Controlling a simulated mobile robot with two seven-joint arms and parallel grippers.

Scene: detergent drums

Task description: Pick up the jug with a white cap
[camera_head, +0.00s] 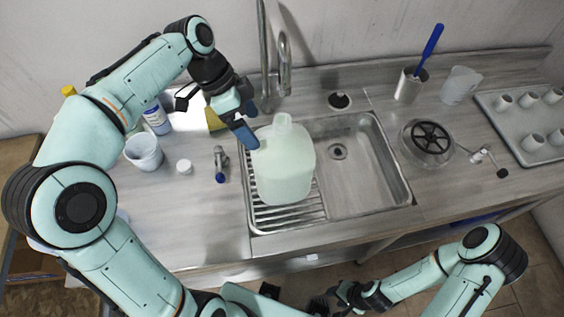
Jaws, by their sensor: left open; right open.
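The jug (284,170) is large, pale and translucent, with a white cap (282,121) on top. It stands upright on the ribbed drainer at the left of the sink. My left gripper (249,127) is open and close to the upper left side of the jug, by its cap. I cannot tell whether a finger touches the jug or whether its handle lies between the fingers. My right gripper (325,303) is open, low at the bottom edge of the picture, in front of the counter and away from the jug.
The sink basin (352,185) to the right is empty. A tall tap (284,65) rises behind the jug. A white cup (144,152), a small white lid (184,166) and a bottle (157,119) stand left. A round burner (427,142) and a cup tray (513,145) are right.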

